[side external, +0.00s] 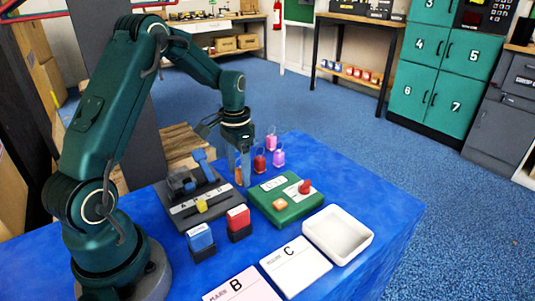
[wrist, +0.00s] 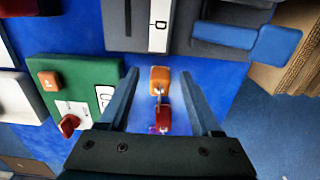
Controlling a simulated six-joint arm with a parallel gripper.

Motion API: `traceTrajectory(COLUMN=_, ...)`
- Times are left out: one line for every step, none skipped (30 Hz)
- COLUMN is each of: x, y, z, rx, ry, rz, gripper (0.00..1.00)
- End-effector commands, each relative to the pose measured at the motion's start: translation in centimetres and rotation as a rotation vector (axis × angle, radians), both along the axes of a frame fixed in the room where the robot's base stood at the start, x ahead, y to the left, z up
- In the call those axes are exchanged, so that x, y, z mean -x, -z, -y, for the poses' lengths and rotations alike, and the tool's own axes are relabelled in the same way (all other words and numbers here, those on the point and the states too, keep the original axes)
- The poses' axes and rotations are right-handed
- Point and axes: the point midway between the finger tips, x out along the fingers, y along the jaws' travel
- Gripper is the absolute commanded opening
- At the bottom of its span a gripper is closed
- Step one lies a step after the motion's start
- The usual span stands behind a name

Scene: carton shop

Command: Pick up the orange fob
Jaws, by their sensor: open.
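The orange fob (wrist: 160,78) shows in the wrist view between the two fingertips of my gripper (wrist: 161,73), with a gap on each side. My gripper is open and points down at the blue table. In the side view my gripper (side external: 239,165) is low over the table behind the green box, and the orange fob (side external: 238,177) is partly hidden by the fingers. A red fob (wrist: 165,119) lies just beyond the orange one, nearer the palm in the wrist picture.
Close by are the red fob (side external: 259,163), a purple fob (side external: 278,158) and a pink fob (side external: 271,142). The green box (side external: 285,207) and the dark lettered block (side external: 197,205) flank the spot. A white tray (side external: 338,235) stands at the front right.

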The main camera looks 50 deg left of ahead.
Motion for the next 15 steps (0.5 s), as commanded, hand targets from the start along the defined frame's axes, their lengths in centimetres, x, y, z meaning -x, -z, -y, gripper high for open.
traceTrajectory(x=0.03, y=0.39, z=0.03, rx=0.001, ry=0.0, rz=-0.001, gripper=0.65)
traceTrajectory(x=0.02, y=0.52, z=0.03, rx=0.0, ry=0.0, rz=-0.001, gripper=0.65)
traceTrajectory(x=0.03, y=0.65, z=0.04, rx=0.0, ry=0.0, rz=0.0, gripper=0.65)
traceTrajectory(x=0.02, y=0.7, z=0.03, rx=0.0, ry=0.0, rz=0.0, gripper=0.65)
traceTrajectory(x=0.01, y=0.74, z=0.03, rx=0.0, ry=0.001, rz=0.0, gripper=0.65)
traceTrajectory(x=0.0, y=0.75, z=0.03, rx=-0.001, ry=0.001, rz=0.001, gripper=0.65)
traceTrajectory(x=0.0, y=0.74, z=0.03, rx=-0.001, ry=0.001, rz=0.001, gripper=0.65)
traceTrajectory(x=0.0, y=0.73, z=0.03, rx=-0.001, ry=0.001, rz=0.001, gripper=0.65)
traceTrajectory(x=0.0, y=0.72, z=0.03, rx=-0.001, ry=0.001, rz=0.001, gripper=0.65)
traceTrajectory(x=0.0, y=0.72, z=0.03, rx=-0.001, ry=0.001, rz=0.001, gripper=0.65)
traceTrajectory(x=0.0, y=0.72, z=0.03, rx=-0.001, ry=0.001, rz=0.001, gripper=0.61)
traceTrajectory(x=0.0, y=0.71, z=0.03, rx=-0.001, ry=0.001, rz=0.001, gripper=0.46)
traceTrajectory(x=0.0, y=0.71, z=0.03, rx=-0.001, ry=0.001, rz=0.001, gripper=0.34)
traceTrajectory(x=0.0, y=0.71, z=0.03, rx=-0.001, ry=0.001, rz=0.001, gripper=0.23)
traceTrajectory(x=0.0, y=0.7, z=0.03, rx=-0.001, ry=0.001, rz=0.001, gripper=0.08)
